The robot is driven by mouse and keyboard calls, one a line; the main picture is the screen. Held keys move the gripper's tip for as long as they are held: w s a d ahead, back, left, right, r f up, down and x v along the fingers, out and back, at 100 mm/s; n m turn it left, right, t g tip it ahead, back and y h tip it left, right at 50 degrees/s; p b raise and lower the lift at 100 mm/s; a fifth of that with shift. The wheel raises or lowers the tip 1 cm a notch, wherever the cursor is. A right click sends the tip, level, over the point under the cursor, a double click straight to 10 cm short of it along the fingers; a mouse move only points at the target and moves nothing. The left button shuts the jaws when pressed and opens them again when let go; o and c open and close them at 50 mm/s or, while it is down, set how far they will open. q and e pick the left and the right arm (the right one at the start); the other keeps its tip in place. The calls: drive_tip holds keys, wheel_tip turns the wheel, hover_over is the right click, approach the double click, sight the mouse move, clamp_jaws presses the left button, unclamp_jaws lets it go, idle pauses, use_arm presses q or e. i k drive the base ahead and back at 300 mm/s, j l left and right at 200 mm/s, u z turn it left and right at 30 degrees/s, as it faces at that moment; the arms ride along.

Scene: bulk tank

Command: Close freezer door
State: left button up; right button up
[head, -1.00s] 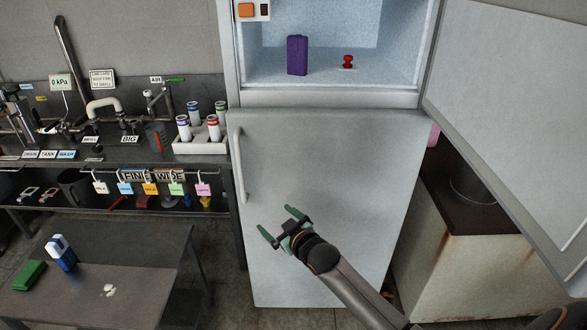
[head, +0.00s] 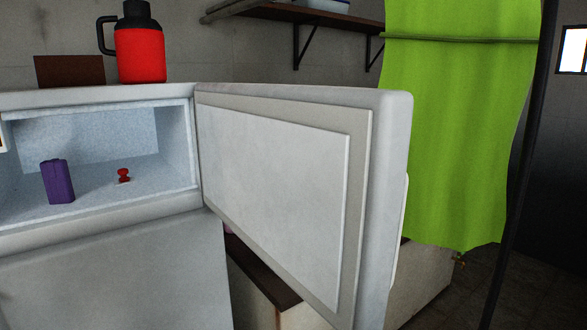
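The freezer door (head: 275,185) stands wide open, swung out to the right of the white fridge. Its inner panel faces me, and part of a pale handle (head: 400,232) shows along its far right edge. The open freezer compartment (head: 90,135) is at the left. A purple carton (head: 58,182) and a small red object (head: 123,175) stand on its floor. Neither of my grippers is in the head view now.
A red and black jug (head: 140,50) and a brown box (head: 70,71) sit on top of the fridge. A green curtain (head: 455,130) hangs behind the door at the right, near a dark pole (head: 520,170).

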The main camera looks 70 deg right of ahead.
sight(314, 180)
drive_tip(key=k+l+z, duration=0.25)
drive_tip(key=l, duration=0.9)
drive_tip(key=l+z, duration=0.25)
drive_tip(key=l, duration=0.9)
drive_tip(key=k+j+z, duration=0.1)
drive_tip(key=j, duration=0.15)
drive_tip(key=j+z, duration=0.1)
drive_tip(key=j, duration=0.15)
drive_tip(key=k, duration=0.05)
